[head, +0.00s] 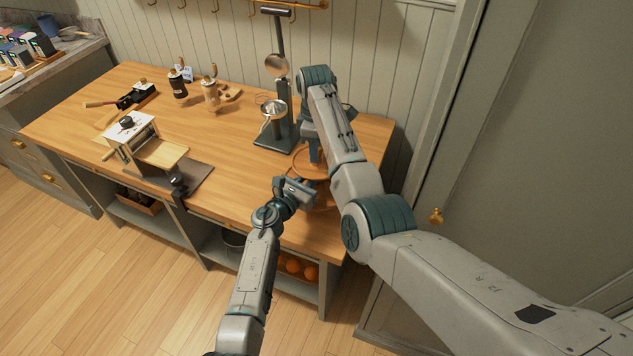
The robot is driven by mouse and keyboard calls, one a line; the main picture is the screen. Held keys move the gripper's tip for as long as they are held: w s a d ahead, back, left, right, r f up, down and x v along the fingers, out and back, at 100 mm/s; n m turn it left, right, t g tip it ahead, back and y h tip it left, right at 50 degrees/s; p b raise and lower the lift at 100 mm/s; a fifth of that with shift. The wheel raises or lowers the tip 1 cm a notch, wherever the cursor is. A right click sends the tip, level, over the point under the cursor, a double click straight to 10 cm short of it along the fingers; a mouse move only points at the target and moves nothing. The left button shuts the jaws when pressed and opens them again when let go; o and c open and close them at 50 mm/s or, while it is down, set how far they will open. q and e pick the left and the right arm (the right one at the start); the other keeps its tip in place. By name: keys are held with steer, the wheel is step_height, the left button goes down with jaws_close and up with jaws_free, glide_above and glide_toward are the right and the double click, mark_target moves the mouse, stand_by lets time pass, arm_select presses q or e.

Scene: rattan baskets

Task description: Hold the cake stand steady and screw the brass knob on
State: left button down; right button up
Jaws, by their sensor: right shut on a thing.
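The cake stand (302,169) is a round, brown, wooden-looking piece near the right end of the wooden table; my arms hide much of it. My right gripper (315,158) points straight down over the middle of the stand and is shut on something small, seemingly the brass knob. The knob itself is hidden by the fingers. My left gripper (297,191) is low at the front left side of the stand, close to it. Its fingertips are too small and covered to show whether they are open or touch the stand.
A dark upright stand with hanging metal utensils (278,100) rises just behind and left of the cake stand. The table middle (228,138) is clear. A wall and door are at right.

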arm_select(q)
steer(key=shift+a, duration=0.15)
arm_select(e)
steer(key=m, duration=0.7)
steer(key=shift+s+f, duration=0.1)
steer(key=shift+s, duration=0.1)
steer(key=m, duration=1.1)
steer(key=shift+a, duration=0.1)
arm_select(q)
steer(key=shift+r, duration=0.1)
arm_select(e)
steer(key=m, duration=0.3)
steer(key=shift+m, duration=0.4)
steer(key=m, duration=0.6)
steer(key=shift+m, duration=0.4)
steer(key=o, duration=0.9)
steer(key=shift+o, duration=0.9)
steer(key=shift+w, duration=0.1)
